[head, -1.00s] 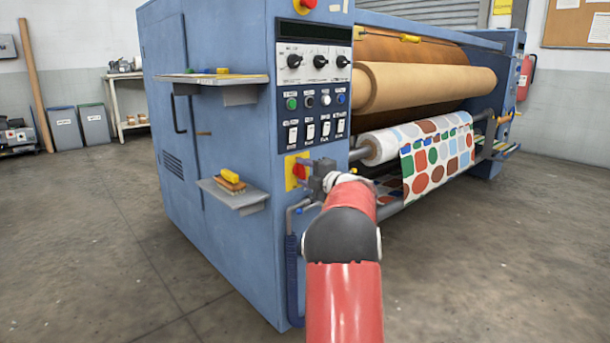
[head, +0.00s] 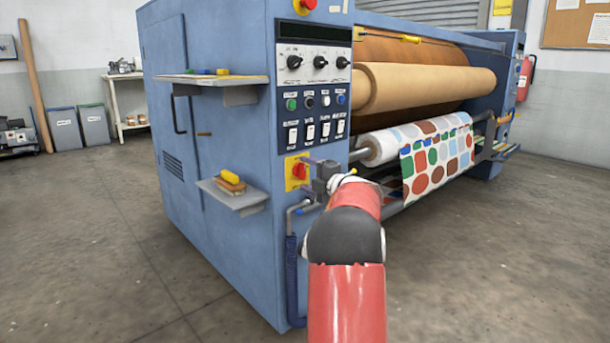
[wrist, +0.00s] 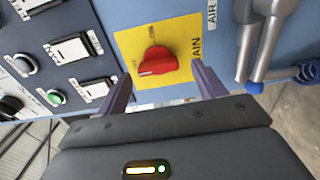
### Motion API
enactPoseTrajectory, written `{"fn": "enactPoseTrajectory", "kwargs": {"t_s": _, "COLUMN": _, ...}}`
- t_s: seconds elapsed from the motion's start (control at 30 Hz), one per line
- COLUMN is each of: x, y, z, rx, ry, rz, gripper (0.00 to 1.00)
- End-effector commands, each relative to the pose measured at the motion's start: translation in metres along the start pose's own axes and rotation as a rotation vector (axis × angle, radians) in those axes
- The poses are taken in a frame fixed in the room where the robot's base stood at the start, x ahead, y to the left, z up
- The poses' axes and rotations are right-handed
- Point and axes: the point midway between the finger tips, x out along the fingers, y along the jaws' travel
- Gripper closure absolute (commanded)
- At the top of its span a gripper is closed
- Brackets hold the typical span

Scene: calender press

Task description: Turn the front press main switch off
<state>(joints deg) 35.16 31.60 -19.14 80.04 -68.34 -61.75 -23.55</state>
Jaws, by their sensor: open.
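The main switch is a red rotary knob (head: 299,171) on a yellow plate (head: 290,184) low on the press's front panel. In the wrist view the red knob (wrist: 156,62) sits in the middle of the yellow plate (wrist: 183,33), with part of the word "MAIN" readable. My gripper (wrist: 162,88) is open, its two fingers spread to either side of the knob in that view. The fingers look apart from the knob and nothing is between them. In the head view my gripper (head: 309,165) is just right of the knob.
Rocker switches (head: 316,131) and round buttons (head: 308,101) sit above the main switch. A grey pipe (wrist: 268,40) runs beside the yellow plate. A small shelf (head: 236,195) juts out to the left. A printed fabric roll (head: 435,155) lies to the right.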

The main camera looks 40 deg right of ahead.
Motion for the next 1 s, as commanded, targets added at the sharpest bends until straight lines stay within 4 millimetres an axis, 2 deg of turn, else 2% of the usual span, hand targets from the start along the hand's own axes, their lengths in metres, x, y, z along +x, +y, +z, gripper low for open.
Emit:
{"fn": "enactPoseTrajectory", "kwargs": {"t_s": 0.2, "x": -0.04, "y": 0.001, "z": 0.0, "rx": 0.001, "ry": -0.003, "rz": 0.001, "gripper": 0.31}}
{"fn": "enactPoseTrajectory", "kwargs": {"t_s": 0.4, "x": -0.06, "y": 0.0, "z": 0.0, "rx": 0.0, "ry": -0.001, "rz": 0.0, "gripper": 0.31}}
{"fn": "enactPoseTrajectory", "kwargs": {"t_s": 1.0, "x": -0.063, "y": 0.0, "z": 0.0, "rx": 0.0, "ry": -0.001, "rz": 0.0, "gripper": 0.31}}
